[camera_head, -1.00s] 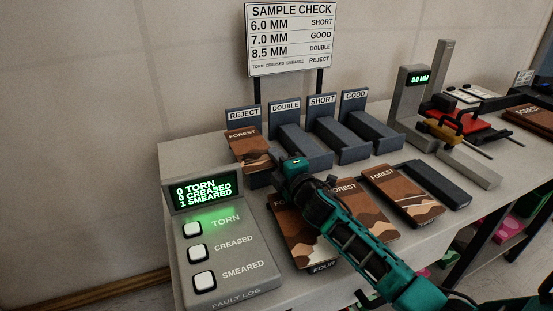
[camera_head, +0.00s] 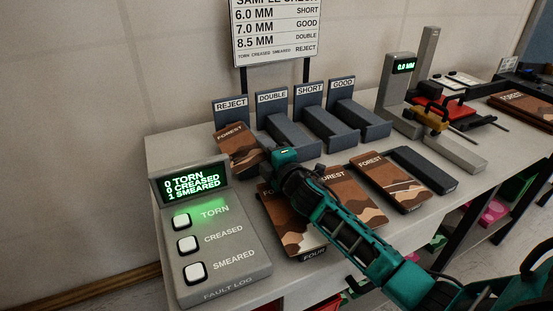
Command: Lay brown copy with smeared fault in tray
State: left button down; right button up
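A brown copy (camera_head: 237,145) marked FOREST lies slanted at the tray labelled REJECT (camera_head: 231,104), covering most of it. I cannot tell whether it rests fully on the tray. My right gripper (camera_head: 277,156) is beside the copy's right edge, pointing away from me. Its fingers are hidden by its own body, so I cannot see whether they grip the copy. My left gripper is out of view. The fault log (camera_head: 225,262) shows 0 torn, 0 creased, 1 smeared.
Empty trays DOUBLE (camera_head: 287,133), SHORT (camera_head: 328,128) and GOOD (camera_head: 360,116) stand to the right. More brown copies (camera_head: 392,183) lie in front, partly under my arm, near an empty dark holder (camera_head: 428,172). A gauge (camera_head: 398,92) stands at the right.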

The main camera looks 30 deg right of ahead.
jog(key=s, duration=1.2)
jog(key=shift+d+r+p, duration=0.15)
jog(key=shift+r+p, duration=0.15)
